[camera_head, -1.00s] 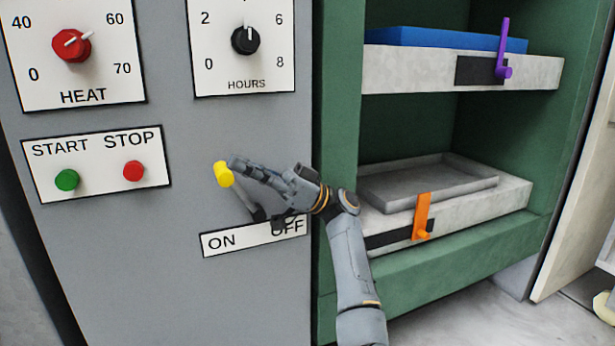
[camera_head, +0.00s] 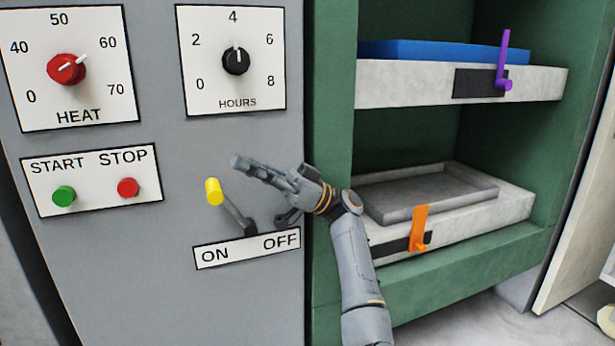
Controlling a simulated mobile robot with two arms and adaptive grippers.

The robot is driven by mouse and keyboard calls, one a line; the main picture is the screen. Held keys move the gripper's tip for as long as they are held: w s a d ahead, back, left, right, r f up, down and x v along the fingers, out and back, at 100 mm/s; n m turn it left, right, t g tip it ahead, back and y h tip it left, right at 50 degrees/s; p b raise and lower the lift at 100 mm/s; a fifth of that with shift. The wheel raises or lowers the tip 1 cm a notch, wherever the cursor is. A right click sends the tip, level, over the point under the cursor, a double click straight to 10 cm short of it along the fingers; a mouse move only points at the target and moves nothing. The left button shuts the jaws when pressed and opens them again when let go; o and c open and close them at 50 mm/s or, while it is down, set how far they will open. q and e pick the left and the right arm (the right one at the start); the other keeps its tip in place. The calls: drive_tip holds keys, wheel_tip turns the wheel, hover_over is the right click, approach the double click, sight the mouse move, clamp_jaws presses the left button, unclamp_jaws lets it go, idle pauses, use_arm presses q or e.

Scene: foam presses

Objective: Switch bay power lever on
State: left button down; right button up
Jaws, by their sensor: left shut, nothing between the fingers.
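The bay power lever has a yellow knob (camera_head: 214,191) on a dark stem (camera_head: 236,214) and sits on the grey panel. It leans left, to the ON side of the white ON/OFF label (camera_head: 246,248) below it. My left gripper (camera_head: 240,163) is shut and empty. Its fingertips are just up and right of the yellow knob, with a visible gap between them. The gripper's body partly covers the panel to the right of the lever. My right gripper is not in view.
At right, a green cabinet (camera_head: 333,100) holds shelves with a purple latch (camera_head: 503,65) and an orange latch (camera_head: 419,230).

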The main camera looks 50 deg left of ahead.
use_arm(q)
drive_tip(key=v, duration=1)
drive_tip(key=shift+w+r+p, duration=0.15)
drive_tip(key=shift+r+p, duration=0.25)
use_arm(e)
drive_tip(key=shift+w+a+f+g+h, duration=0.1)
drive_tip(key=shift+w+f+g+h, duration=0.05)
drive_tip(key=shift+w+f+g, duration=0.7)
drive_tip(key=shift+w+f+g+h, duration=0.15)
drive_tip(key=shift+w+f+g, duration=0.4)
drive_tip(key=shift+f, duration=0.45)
use_arm(q)
drive_tip(key=shift+d, duration=0.1)
